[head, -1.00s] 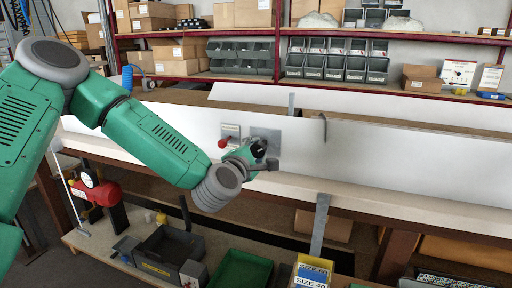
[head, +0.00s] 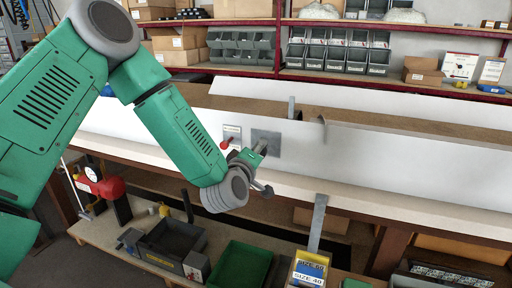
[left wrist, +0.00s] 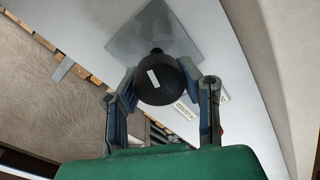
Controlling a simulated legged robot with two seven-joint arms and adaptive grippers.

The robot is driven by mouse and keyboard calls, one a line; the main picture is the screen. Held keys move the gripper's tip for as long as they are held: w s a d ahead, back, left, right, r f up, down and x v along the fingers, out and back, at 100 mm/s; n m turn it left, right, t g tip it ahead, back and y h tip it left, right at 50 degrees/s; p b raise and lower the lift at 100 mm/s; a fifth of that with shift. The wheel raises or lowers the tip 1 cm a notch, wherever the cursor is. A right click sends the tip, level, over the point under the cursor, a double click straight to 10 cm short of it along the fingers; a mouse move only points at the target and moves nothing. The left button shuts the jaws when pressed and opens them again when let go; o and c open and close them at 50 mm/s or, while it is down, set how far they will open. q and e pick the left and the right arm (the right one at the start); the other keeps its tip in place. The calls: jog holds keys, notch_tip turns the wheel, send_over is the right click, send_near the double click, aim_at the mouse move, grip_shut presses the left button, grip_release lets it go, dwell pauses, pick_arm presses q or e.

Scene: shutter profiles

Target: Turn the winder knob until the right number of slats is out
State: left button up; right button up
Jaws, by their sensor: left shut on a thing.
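The black winder knob (left wrist: 160,88), with a white mark on its face, sticks out from a square grey plate (left wrist: 153,35) in the left wrist view. My left gripper (left wrist: 160,82) has one finger on each side of the knob and is shut on it. In the head view, the grey plate (head: 266,143) is on the long white panel (head: 390,160), and my left gripper (head: 257,152) is in front of it. The knob is mostly hidden there. No slats can be made out clearly. My right gripper is not in view.
A red ball-ended lever (head: 226,143) is close left of the gripper, below a small label. A grey metal strip (head: 318,222) hangs below the bench edge. Lower down are a black tray (head: 172,242), a green bin (head: 240,266) and a red dial gauge (head: 108,187).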

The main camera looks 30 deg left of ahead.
pick_arm(q)
jog(key=m, duration=0.1)
jog(key=m+p, duration=0.1)
jog(key=m, duration=0.1)
jog(key=f+m, duration=0.1)
jog(key=m, duration=0.1)
jog(key=shift+s+d, duration=0.2)
jog(key=shift+d, duration=0.15)
jog(key=shift+p, duration=0.3)
jog(key=o, duration=1.2)
jog(key=shift+c, duration=0.2)
jog(key=shift+o, duration=0.5)
jog(key=shift+w+r, duration=0.15)
jog(key=shift+r, duration=0.05)
jog(key=shift+s, duration=0.3)
jog(key=v, duration=1.1)
jog(key=shift+s+d, duration=0.15)
jog(key=shift+d, duration=0.1)
